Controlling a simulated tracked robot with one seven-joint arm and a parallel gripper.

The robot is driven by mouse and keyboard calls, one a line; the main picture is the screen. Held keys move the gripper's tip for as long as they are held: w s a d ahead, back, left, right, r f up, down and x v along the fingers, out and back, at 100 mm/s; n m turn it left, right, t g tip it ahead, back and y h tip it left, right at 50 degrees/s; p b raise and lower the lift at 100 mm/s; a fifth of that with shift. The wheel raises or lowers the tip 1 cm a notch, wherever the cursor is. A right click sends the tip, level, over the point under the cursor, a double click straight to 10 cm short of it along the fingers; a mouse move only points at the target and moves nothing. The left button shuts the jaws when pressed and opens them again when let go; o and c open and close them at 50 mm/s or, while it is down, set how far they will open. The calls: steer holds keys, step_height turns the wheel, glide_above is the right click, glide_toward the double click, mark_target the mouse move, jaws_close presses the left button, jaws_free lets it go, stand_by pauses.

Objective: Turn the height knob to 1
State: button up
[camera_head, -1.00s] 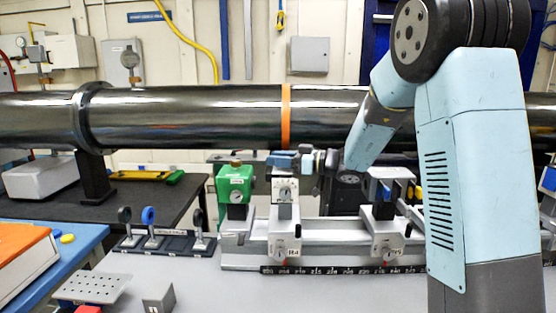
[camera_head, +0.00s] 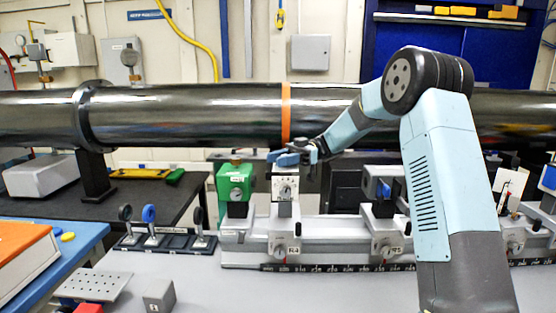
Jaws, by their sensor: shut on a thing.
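A white block (camera_head: 284,186) with a marked dial on its front stands on the rail carriage near the centre. My gripper (camera_head: 281,158) reaches in from the right, at the top of this block. Its blue fingers are shut on the height knob, which they hide from view. The dial face shows below the fingers, but its marks are too small to read.
A green unit (camera_head: 236,186) with a gauge stands close to the left of the block. The rail (camera_head: 340,228) carries more carriages to the right. A large dark pipe (camera_head: 200,115) runs behind. A rack of round holders (camera_head: 165,240) stands front left.

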steer(key=shift+s+d+n+g+h, duration=0.1)
steer(key=shift+d+n+g+h, duration=0.1)
steer(key=shift+n+g+h, duration=1.1)
steer(key=shift+s+d+n+g+h, duration=0.1)
steer(key=shift+d+n+g+h, duration=0.1)
steer(key=shift+n+g+h, duration=1.05)
steer(key=shift+h, duration=0.55)
steer(key=shift+s+n+g+h, duration=0.1)
steer(key=shift+n+g+h, duration=0.25)
steer(key=shift+n+h, duration=0.3)
steer(key=o, duration=0.9)
steer(key=shift+o, duration=0.2)
